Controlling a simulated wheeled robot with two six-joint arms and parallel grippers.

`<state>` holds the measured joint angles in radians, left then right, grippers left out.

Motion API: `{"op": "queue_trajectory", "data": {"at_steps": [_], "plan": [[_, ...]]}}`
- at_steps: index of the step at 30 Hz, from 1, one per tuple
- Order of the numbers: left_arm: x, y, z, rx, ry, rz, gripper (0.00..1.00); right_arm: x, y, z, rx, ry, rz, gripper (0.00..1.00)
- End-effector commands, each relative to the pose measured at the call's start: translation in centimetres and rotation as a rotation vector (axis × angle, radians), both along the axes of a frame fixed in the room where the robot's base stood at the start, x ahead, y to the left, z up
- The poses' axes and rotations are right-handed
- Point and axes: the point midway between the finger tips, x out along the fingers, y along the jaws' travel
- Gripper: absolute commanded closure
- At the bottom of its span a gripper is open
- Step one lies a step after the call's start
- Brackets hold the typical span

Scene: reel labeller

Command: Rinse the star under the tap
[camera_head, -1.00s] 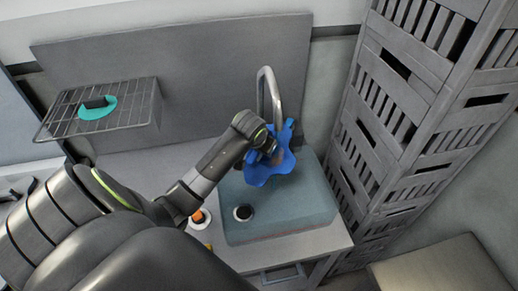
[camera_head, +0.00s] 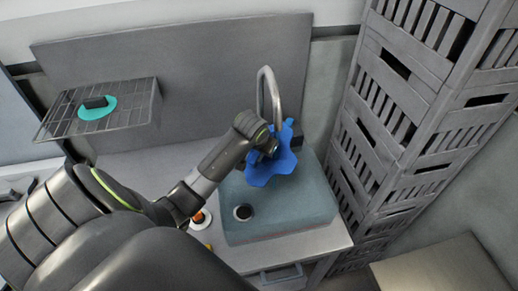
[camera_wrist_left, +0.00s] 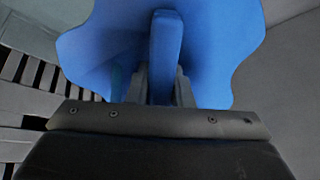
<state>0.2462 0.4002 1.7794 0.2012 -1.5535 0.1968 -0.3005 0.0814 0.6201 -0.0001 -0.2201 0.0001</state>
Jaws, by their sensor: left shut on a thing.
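The blue star (camera_head: 268,170) is held over the basin (camera_head: 285,212), beneath the curved metal tap (camera_head: 266,85). My left gripper (camera_head: 268,145) is shut on a raised blue grip on the star. In the left wrist view the star (camera_wrist_left: 225,45) fills the upper middle, with the grip between the fingers of my left gripper (camera_wrist_left: 163,85). The star is tilted. I cannot make out any water in these views. My right gripper is not in view.
A wire rack (camera_head: 140,90) at the left holds a teal piece (camera_head: 97,107) with a dark grip. Stacked grey crates (camera_head: 400,110) stand close to the right of the basin. An orange and white object (camera_head: 199,218) sits left of the basin.

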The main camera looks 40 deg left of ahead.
Motion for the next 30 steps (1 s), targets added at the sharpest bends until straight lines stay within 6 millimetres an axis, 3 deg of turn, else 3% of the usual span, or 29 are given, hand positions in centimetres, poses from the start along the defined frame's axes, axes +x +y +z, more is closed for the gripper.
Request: {"op": "queue_trajectory", "data": {"at_steps": [5,30], "plan": [[-0.3,-0.1,0.1,0.001,-0.003,-0.001,1.00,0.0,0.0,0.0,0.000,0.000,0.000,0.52],[-6.4,-2.4,0.1,0.000,-0.003,-0.002,1.00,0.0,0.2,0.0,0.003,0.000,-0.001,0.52]]}}
